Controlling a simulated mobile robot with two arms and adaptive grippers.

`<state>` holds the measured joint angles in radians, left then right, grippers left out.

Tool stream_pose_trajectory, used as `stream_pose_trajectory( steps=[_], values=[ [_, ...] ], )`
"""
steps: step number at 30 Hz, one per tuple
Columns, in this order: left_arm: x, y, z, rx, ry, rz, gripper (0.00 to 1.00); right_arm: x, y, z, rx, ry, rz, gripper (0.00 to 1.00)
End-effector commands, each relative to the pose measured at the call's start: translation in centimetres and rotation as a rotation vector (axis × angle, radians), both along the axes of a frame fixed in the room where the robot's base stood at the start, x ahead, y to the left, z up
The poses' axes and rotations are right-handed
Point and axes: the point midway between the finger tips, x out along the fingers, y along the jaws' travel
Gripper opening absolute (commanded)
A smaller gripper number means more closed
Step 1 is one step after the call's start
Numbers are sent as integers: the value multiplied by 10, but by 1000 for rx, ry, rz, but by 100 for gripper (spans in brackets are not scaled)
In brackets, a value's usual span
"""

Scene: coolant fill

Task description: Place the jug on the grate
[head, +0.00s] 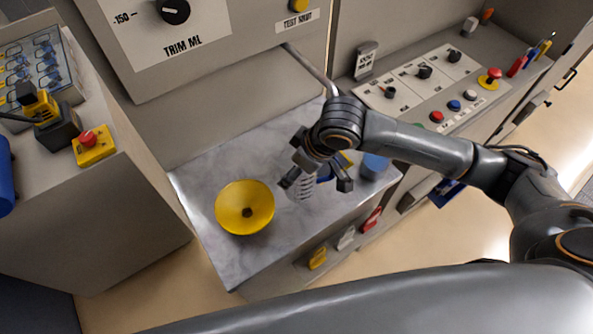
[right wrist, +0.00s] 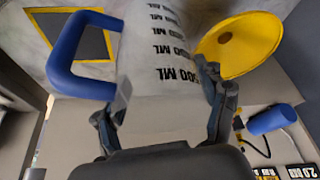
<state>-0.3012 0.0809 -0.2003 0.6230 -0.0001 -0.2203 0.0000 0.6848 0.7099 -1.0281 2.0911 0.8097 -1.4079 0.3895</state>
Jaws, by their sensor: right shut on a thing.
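The jug (head: 303,189) is clear with black volume marks and a blue handle. It also fills the middle of the right wrist view (right wrist: 155,60), with its handle to the left. My right gripper (head: 317,183) is shut on the jug's body over the metal worktop; its fingers (right wrist: 160,108) lie on either side of it. The grate (right wrist: 72,42) looks like a dark grey square with a yellow border, partly behind the blue handle. In the head view my arm hides most of it. I cannot tell the jug's exact height. My left gripper is not in view.
A yellow funnel (head: 244,207) sits on the worktop (head: 205,180), left of the jug. A metal spout (head: 312,68) sticks out above. A control panel (head: 425,85) stands at the back right.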

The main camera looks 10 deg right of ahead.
Motion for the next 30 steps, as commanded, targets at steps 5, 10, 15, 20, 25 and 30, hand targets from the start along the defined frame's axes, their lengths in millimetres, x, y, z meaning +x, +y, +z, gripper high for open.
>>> stream_pose_trajectory(
  steps=[5,10,15,20,25,30],
  values=[
    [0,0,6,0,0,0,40,7,-3,-14,-1,3,-1,39],
    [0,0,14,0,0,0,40,7,-3,-35,-1,1,0,39],
    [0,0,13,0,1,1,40,7,-2,-39,0,-2,1,39],
    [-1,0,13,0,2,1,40,7,-2,-40,0,-1,1,39],
    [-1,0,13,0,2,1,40,7,-2,-42,0,-1,1,92],
    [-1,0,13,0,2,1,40,7,-2,-42,0,-1,1,94]
  ],
)
